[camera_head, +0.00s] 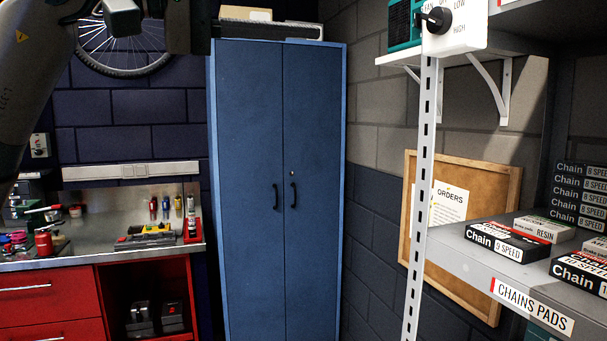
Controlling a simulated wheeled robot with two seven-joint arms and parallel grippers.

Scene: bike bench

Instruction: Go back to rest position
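My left arm (30,70) comes in from the left edge, raised high. Dark and grey parts at the top edge (186,25) look like part of my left gripper, cut off by the frame. Its fingertips do not show clearly, so I cannot tell whether it is open or holds anything. My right arm and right gripper are not in view.
A blue two-door cabinet (247,190) stands shut in the middle. A red workbench (50,300) with tools is at left. At right are a shelf (465,257) with chain boxes, a fan switch (437,20) and a cork board (480,180) on the wall.

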